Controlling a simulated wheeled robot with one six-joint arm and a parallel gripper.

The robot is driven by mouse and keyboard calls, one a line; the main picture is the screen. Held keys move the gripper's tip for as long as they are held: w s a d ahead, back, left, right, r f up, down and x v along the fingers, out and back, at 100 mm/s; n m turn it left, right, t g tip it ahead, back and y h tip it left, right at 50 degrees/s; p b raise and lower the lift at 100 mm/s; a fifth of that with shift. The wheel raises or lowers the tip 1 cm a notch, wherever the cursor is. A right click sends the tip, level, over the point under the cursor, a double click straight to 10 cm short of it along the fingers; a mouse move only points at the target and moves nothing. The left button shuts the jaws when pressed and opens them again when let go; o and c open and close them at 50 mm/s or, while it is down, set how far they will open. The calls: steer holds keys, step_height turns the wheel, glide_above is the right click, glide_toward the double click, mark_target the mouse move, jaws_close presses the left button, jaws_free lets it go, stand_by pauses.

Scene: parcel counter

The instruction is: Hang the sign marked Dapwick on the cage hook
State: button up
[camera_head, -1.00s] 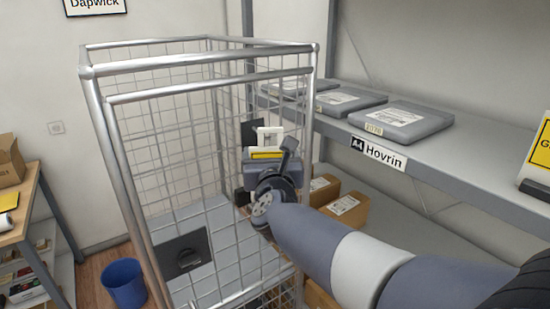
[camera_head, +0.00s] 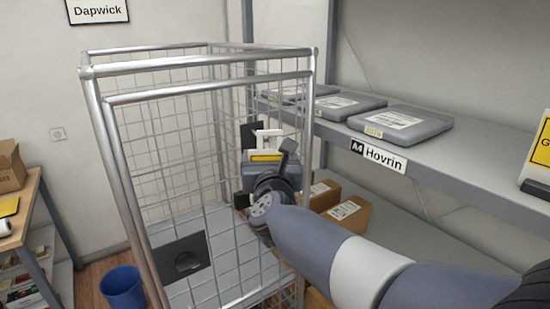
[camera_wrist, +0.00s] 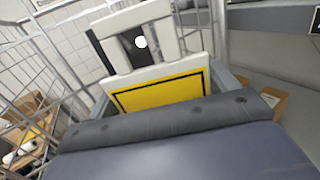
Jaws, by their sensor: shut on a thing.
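My gripper (camera_head: 264,168) is shut on a white-framed sign (camera_head: 268,142) with a yellow face, by the right side of the wire cage (camera_head: 200,90). In the wrist view the sign (camera_wrist: 165,92) stands tilted, with an open white loop on top. Its lettering cannot be read. A dark plate (camera_head: 250,133) is behind the sign in the head view. Through the loop, the wrist view shows a dark patch (camera_wrist: 126,50) with a white round spot (camera_wrist: 141,42). I cannot tell whether this is the cage hook, or whether the loop touches it.
A wall plate (camera_head: 97,10) reads Dapwick. The grey shelf (camera_head: 470,175) at right carries flat grey parcels (camera_head: 400,122) and a label (camera_head: 377,156) reading Hovrin. Another yellow sign (camera_head: 541,155) stands at its right end. A blue bin (camera_head: 122,288) is left of the cage.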

steer(key=o, duration=1.3)
steer(key=shift+w+a+f, duration=0.15)
steer(key=shift+a+f, duration=0.1)
steer(key=shift+a, duration=0.1)
steer(key=shift+s+f+b, duration=0.45)
steer(key=shift+s+b, duration=0.05)
steer(key=shift+s, duration=0.15)
steer(key=s, duration=0.3)
steer(key=s+d, duration=0.1)
steer(key=s, duration=0.2)
steer(key=s+r, duration=0.1)
steer(key=s, duration=0.2)
steer(key=shift+s+d+b, duration=0.25)
steer(key=shift+s+b, duration=0.15)
steer(key=shift+w, duration=0.1)
steer(key=shift+w+a+f+p, duration=0.1)
steer(key=shift+w+a+p, duration=0.15)
steer(key=shift+w, duration=1.35)
steer(key=shift+w+a+f+p, duration=0.15)
steer(key=shift+w+a, duration=0.15)
steer(key=shift+w, duration=1.3)
steer(key=shift+w+a+f+p, duration=0.15)
steer(key=shift+w+a, duration=0.15)
steer(key=shift+w, duration=1.3)
steer(key=shift+s, duration=0.1)
